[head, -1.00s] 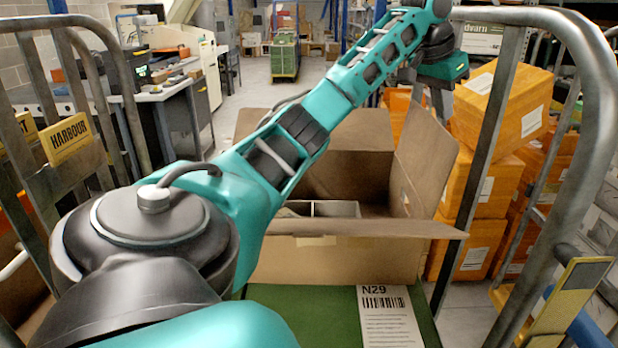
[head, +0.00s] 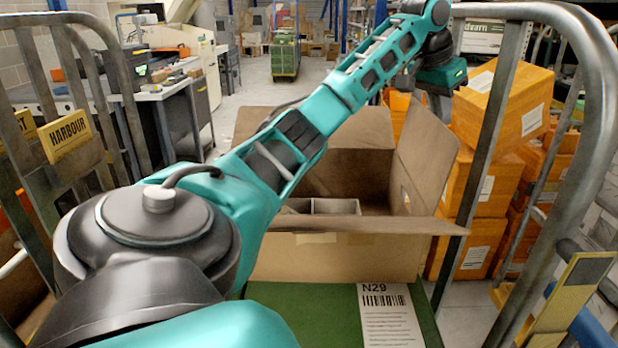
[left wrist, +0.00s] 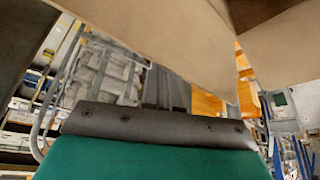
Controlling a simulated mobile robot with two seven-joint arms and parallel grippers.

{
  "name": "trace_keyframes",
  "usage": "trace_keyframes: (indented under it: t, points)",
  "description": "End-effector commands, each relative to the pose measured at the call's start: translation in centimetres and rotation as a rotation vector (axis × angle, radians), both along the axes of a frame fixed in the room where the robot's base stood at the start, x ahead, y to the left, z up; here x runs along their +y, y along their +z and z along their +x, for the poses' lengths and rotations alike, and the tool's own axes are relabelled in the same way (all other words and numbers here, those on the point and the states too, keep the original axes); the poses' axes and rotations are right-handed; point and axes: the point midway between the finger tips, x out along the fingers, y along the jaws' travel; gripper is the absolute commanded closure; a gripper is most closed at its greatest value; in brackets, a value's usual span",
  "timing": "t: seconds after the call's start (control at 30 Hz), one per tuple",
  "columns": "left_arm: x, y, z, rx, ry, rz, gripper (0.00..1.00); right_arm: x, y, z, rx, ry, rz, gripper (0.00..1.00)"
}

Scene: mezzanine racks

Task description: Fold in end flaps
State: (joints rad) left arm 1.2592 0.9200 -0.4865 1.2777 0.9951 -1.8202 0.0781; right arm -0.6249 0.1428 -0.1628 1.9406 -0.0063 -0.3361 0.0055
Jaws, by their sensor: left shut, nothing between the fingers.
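An open brown cardboard box (head: 335,258) stands on a green surface. Its right end flap (head: 425,165) stands up, leaning outward. The front flap (head: 400,228) sticks out toward me and the back flap (head: 362,128) stands up. The left side is partly hidden behind my left arm. Inside, a pale divided insert (head: 335,207) shows. My left gripper (head: 441,108) is shut and empty, pointing down just beyond the right flap's top, to its outer side. In the left wrist view cardboard (left wrist: 190,45) hangs close above the gripper body; contact cannot be told. My right gripper is out of view.
Metal cage rails (head: 600,90) rise at right and left (head: 75,100). Orange boxes (head: 480,185) are stacked right of the box, near the left gripper. A green lid with a label N29 (head: 390,315) lies in front. A workbench (head: 165,95) stands back left.

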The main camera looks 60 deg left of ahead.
Motion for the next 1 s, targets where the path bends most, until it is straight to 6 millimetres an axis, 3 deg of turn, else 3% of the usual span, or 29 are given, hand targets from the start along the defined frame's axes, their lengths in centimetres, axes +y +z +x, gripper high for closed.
trace_keyframes:
  t: [1.0]
  points:
    - [2.8,-0.2,-5.3,0.001,0.001,0.000,1.00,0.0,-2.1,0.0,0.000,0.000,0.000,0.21]
